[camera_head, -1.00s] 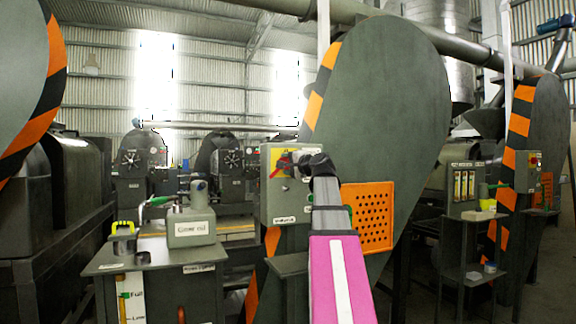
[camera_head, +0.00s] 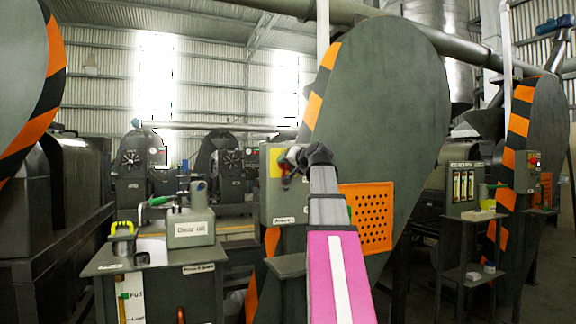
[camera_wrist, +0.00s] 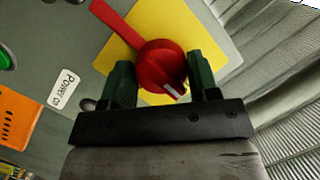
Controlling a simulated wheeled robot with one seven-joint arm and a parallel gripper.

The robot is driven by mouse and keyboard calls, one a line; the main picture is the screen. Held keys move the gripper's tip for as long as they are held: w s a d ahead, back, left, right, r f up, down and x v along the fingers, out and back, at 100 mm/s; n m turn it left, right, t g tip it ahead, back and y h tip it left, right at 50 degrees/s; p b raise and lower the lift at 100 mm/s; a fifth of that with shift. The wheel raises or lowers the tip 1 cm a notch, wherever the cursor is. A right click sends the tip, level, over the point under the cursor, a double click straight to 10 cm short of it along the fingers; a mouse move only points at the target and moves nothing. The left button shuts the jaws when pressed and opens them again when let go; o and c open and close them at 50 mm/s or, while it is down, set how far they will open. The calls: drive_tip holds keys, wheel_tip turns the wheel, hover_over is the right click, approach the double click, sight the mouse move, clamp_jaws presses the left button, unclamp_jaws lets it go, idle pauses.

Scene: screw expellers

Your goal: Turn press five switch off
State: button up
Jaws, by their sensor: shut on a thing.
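The red rotary switch (camera_wrist: 160,65) sits on a yellow plate (camera_wrist: 208,38) on a grey control box (camera_head: 270,206). In the wrist view its long red lever points to the upper left, and a small white mark shows on the lower right of its knob. My gripper (camera_wrist: 161,75) has its two green fingers on either side of the red knob and is shut on it. In the head view my gripper (camera_head: 286,166) reaches the upper part of the box front, and my wrist hides part of the switch.
A green button (camera_wrist: 5,55) and a white label (camera_wrist: 63,89) are on the same panel. An orange perforated guard (camera_head: 367,218) and a large dark belt cover (camera_head: 385,120) stand right behind my arm. A table with a labelled grey box (camera_head: 191,229) stands to the left.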

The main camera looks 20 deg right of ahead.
drive_tip(key=shift+n, duration=0.3)
idle(0.4)
drive_tip(key=o, duration=0.9)
drive_tip(key=v, duration=1)
drive_tip(key=shift+s, duration=0.4)
